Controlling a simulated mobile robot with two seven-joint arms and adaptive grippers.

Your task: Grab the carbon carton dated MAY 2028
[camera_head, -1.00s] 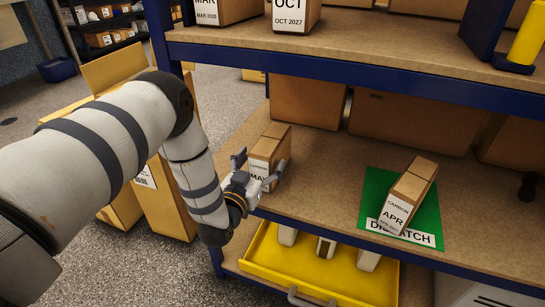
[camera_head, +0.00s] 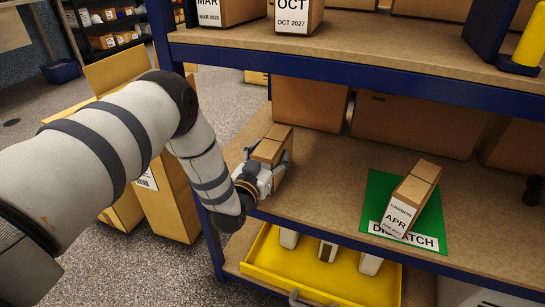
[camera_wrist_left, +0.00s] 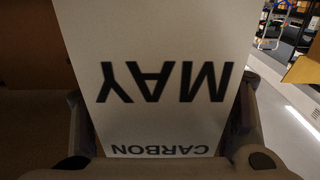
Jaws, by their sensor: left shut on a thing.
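The MAY carton (camera_head: 271,150) is a small brown box standing on the middle shelf near its left end. In the left wrist view its white label (camera_wrist_left: 160,50) fills the middle and reads MAY and CARBON upside down; no year shows there. My left gripper (camera_head: 276,172) is shut on this carton, one finger on each side. The carton seems to rest on the shelf. My right gripper is not in view.
The upper shelf (camera_head: 350,58) with its blue edge hangs above and holds cartons marked MAR 2028 (camera_head: 208,12) and OCT 2027 (camera_head: 293,15). Large brown boxes (camera_head: 415,122) stand behind. A yellow tray (camera_head: 320,270) sits below. Shelf between carton and mat is clear.

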